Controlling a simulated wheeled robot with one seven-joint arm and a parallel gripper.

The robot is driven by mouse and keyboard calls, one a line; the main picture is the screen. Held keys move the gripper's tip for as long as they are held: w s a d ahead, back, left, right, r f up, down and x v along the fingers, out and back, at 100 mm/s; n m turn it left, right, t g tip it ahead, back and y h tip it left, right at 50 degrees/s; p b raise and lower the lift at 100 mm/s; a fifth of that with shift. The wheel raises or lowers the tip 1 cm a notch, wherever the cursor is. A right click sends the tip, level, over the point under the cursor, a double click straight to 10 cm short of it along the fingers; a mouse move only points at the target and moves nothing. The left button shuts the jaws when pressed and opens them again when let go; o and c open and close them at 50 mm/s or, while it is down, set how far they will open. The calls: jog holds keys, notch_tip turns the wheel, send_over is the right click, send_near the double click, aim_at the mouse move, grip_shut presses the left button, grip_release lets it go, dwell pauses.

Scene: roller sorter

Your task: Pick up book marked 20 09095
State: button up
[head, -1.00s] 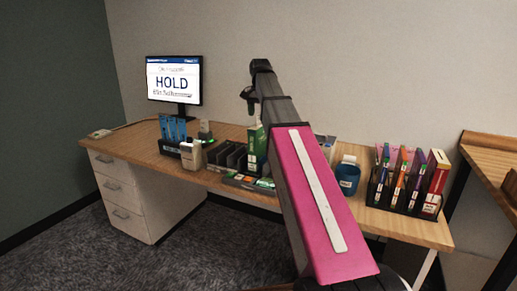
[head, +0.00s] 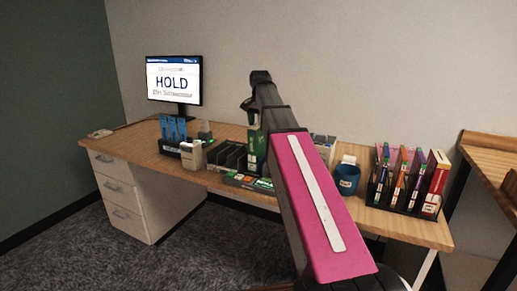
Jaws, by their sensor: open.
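I cannot tell which book is marked 20 09095, as the spine labels are too small to read. A green and white book (head: 256,152) stands upright on the desk, partly behind my arm. Green and dark flat items (head: 246,182) lie at the desk's front edge. Several books with coloured spines stand in a black rack (head: 403,203) on the right. My gripper (head: 248,106) is small and dark at the far end of my arm, above the desk and apart from the books. Its fingers are hardly visible; it looks open and empty.
The wooden desk (head: 420,232) holds a monitor reading HOLD (head: 174,80), a holder with blue items (head: 172,149), a white container (head: 192,156), dark dividers (head: 228,156) and a blue cup (head: 347,177). A wooden shelf unit (head: 495,160) stands at the right. My pink arm hides the desk's middle.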

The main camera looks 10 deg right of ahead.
jog(key=shift+f, duration=0.1)
jog(key=c, duration=1.3)
grip_shut()
